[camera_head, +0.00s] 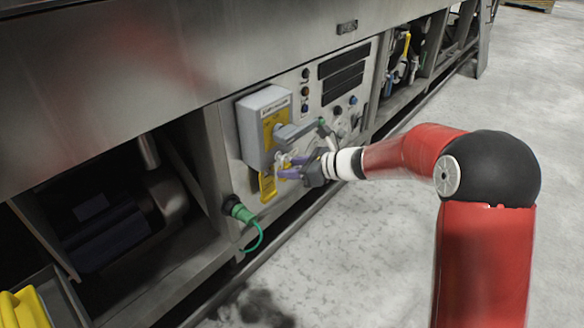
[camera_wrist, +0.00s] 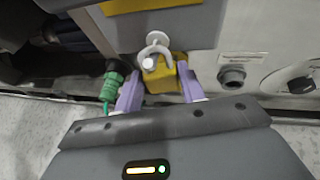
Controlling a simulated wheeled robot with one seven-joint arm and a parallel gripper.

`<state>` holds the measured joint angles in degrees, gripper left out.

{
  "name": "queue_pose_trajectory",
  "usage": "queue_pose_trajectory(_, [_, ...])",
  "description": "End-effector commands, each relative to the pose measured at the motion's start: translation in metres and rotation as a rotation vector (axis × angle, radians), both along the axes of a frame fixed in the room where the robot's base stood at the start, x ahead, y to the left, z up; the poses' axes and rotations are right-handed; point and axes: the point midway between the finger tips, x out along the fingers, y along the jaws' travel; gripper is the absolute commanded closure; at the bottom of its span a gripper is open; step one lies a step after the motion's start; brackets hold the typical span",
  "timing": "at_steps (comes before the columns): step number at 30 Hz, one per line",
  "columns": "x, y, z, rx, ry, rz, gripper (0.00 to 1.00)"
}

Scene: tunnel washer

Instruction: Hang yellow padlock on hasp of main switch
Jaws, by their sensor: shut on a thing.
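The main switch is a grey box (camera_head: 262,118) with a yellow face plate and a grey handle (camera_head: 297,132), on the machine's front panel. My gripper (camera_head: 286,167) is just below the box. In the wrist view its purple fingers (camera_wrist: 159,84) are on either side of the yellow padlock (camera_wrist: 168,76) and shut on it. A pale U-shaped piece (camera_wrist: 155,46) rises above the padlock, up against the lower part of the box. I cannot tell shackle from hasp there, or whether they are linked. A yellow piece (camera_head: 267,186) shows below the box in the head view.
A green connector (camera_head: 239,210) with a looped green cord sticks out at the lower left of the gripper. Buttons and dark display strips (camera_head: 343,75) are right of the switch. Dark open bays flank the panel. A yellow object (camera_head: 24,308) lies at bottom left.

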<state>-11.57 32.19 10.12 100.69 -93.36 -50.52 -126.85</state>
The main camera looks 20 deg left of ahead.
Motion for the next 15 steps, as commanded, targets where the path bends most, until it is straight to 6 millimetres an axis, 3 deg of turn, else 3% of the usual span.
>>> queue_pose_trajectory(3, [-0.0012, 0.0003, -0.0026, -0.003, 0.003, 0.002, 0.85])
queue_pose_trajectory(4, [-0.0012, 0.0003, -0.0026, -0.003, 0.003, 0.002, 0.59])
queue_pose_trajectory(9, [-0.0009, 0.0002, -0.0021, -0.003, 0.002, 0.001, 0.37])
queue_pose_trajectory(15, [-0.0006, 0.0000, -0.0014, -0.002, 0.002, 0.001, 0.35])
